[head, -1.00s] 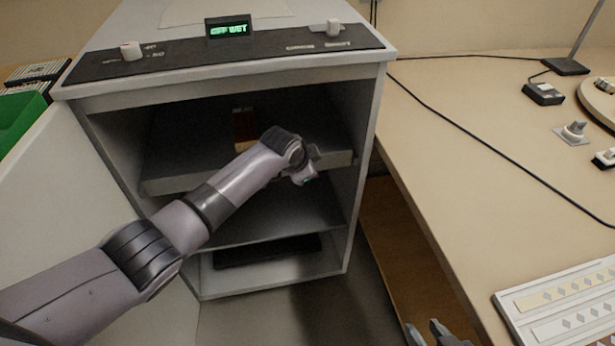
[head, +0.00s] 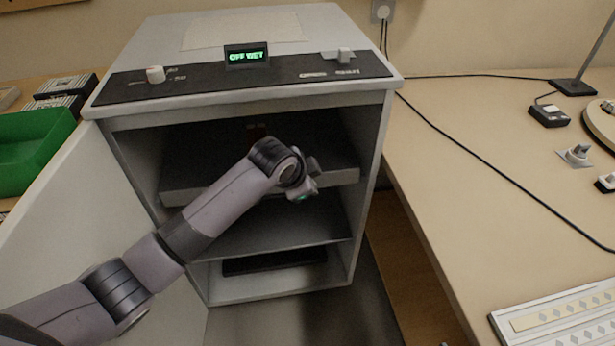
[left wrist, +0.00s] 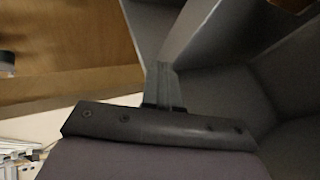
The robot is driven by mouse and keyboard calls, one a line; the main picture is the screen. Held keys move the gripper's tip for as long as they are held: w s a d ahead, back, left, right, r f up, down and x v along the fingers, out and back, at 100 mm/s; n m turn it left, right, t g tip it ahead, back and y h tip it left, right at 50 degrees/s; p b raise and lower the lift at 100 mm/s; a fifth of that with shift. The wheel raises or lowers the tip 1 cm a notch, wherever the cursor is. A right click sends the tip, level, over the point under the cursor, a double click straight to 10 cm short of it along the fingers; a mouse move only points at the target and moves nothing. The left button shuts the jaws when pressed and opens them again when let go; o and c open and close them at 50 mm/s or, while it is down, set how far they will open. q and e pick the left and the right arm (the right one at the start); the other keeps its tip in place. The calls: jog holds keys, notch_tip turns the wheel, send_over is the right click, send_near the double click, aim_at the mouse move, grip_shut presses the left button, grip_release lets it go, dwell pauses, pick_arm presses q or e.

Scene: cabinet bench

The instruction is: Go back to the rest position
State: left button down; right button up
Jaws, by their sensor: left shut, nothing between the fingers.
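My left arm reaches in from the left of the head view across the open front of the cabinet (head: 245,108). Its wrist is at the upper shelf's front edge, and the fingers are hidden behind the wrist there. In the left wrist view my left gripper (left wrist: 164,75) is shut and empty, with grey cabinet panels around it. My right gripper is not in view.
The cabinet door (head: 70,235) stands open at the left. Shelves (head: 285,236) lie inside the cabinet. A green bin (head: 35,150) is at the far left.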

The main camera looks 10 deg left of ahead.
pick_arm(q)
jog(key=shift+s+r, duration=0.1)
jog(key=s+a+f+n+t+h+p, duration=0.1)
jog(key=s+a+f+n+p, duration=0.25)
jog(key=s, duration=0.65)
jog(key=s+a+f+n+t, duration=0.1)
jog(key=s+a+f+n, duration=0.2)
jog(key=s+f+n, duration=0.45)
jog(key=s+a+r, duration=0.1)
jog(key=s+a, duration=0.2)
jog(key=s, duration=0.2)
jog(key=s+a+r+t+y+p, duration=0.1)
jog(key=s+a, duration=0.2)
jog(key=s, duration=0.2)
jog(key=shift+s+t, duration=0.3)
jog(key=shift+s, duration=0.05)
jog(key=shift+s+a+r, duration=0.1)
